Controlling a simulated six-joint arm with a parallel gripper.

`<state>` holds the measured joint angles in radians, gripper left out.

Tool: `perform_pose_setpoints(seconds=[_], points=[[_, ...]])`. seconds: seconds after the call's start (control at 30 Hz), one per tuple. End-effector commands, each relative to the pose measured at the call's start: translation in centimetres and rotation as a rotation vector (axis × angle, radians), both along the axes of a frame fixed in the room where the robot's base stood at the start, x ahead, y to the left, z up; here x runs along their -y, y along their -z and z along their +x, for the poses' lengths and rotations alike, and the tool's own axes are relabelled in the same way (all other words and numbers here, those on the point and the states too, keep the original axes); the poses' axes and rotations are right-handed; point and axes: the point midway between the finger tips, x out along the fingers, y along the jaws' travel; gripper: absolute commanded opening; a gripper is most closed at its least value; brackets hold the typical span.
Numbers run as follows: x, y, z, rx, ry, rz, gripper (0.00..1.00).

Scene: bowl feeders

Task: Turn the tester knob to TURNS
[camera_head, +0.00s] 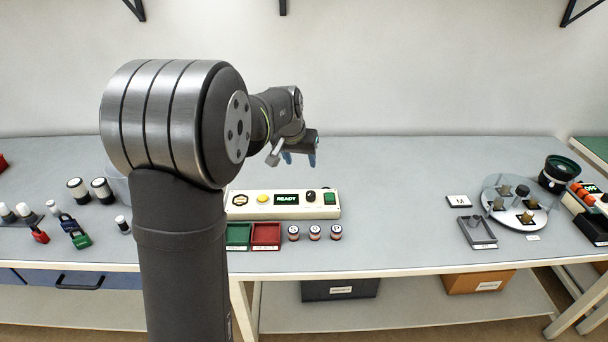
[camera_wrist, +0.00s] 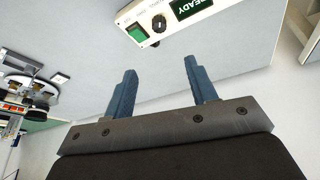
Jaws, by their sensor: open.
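The tester (camera_head: 284,205) is a long cream box in the middle of the table, with a green-lit display reading READY (camera_head: 287,199). Its black knob (camera_head: 310,196) sits right of the display, beside a green square button (camera_head: 329,198). In the wrist view the knob (camera_wrist: 159,23) shows at the top, with a small white mark; the labels by it are too small to read. My gripper (camera_head: 300,160) is above and behind the tester, open and empty. In the wrist view its two blue fingers (camera_wrist: 160,88) are apart, and the knob is beyond them, touching neither.
Green (camera_head: 239,236) and red (camera_head: 265,235) trays and several small jars (camera_head: 314,232) stand in front of the tester. A round plate (camera_head: 515,224) with metal parts is at right. Padlocks (camera_head: 75,234) and white-topped cylinders (camera_head: 102,189) are at left.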

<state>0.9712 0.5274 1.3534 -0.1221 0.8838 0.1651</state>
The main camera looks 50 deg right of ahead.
Motion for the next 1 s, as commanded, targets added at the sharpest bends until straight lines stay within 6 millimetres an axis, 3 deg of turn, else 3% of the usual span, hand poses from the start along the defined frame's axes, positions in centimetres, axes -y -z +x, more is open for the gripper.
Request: perform_pose_setpoints(seconds=[0.03, 0.17, 0.27, 0.8, 1.0], points=[[0.5, 1.1, -0.2, 0.022, 0.045, 0.011, 0.52], [1.1, 2.6, -0.1, 0.052, 0.099, 0.021, 0.52], [1.5, 3.7, 0.1, 0.053, 0.100, 0.020, 0.52], [5.3, 13.9, 1.6, 0.050, 0.098, 0.021, 0.52], [6.4, 16.7, 2.1, 0.052, 0.097, 0.020, 0.52]])
